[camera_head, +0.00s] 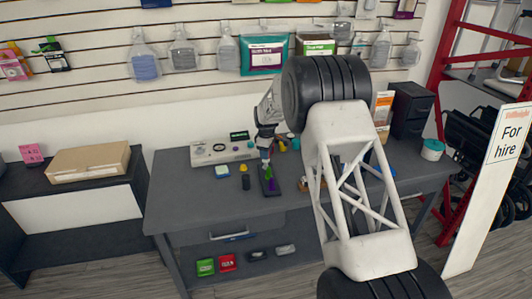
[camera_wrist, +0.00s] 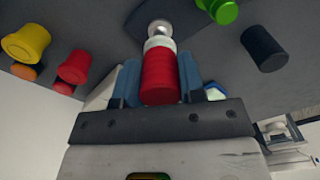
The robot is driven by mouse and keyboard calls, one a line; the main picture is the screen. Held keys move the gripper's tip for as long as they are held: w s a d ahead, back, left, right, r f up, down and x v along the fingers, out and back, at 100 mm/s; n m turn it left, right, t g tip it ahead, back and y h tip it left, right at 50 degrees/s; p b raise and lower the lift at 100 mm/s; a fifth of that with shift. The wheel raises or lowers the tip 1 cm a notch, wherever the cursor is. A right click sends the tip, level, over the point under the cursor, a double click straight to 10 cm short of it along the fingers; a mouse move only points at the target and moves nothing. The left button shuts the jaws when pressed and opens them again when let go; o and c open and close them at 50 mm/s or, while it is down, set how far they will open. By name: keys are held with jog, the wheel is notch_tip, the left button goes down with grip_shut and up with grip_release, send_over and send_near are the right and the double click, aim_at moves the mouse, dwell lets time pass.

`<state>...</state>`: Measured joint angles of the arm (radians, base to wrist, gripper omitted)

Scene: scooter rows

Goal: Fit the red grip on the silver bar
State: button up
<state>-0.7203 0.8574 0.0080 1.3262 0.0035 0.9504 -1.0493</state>
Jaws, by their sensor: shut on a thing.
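My gripper (camera_wrist: 159,62) is shut on a red grip (camera_wrist: 161,82), with one blue-grey finger on each side of it, in the wrist view. A white ring (camera_wrist: 159,43) shows at the far end of the red grip. A silver rounded piece (camera_wrist: 160,27), perhaps the end of the silver bar, shows just past that ring. I cannot tell whether the grip touches it or is around it. In the head view my gripper (camera_head: 265,154) is low over the grey table, just behind a green and purple item (camera_head: 268,173). The red grip cannot be made out there.
A dark plate (camera_head: 276,187) lies under the green and purple item. A cream panel box (camera_head: 205,154) sits behind. In the wrist view, yellow (camera_wrist: 27,40), red (camera_wrist: 74,65), green (camera_wrist: 224,11) and black (camera_wrist: 263,48) pieces are nearby.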

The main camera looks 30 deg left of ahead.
jog(key=shift+f, duration=0.25)
dwell(0.4)
jog(key=o, duration=1.4)
jog(key=shift+r, duration=0.15)
jog(key=shift+r, duration=2.85)
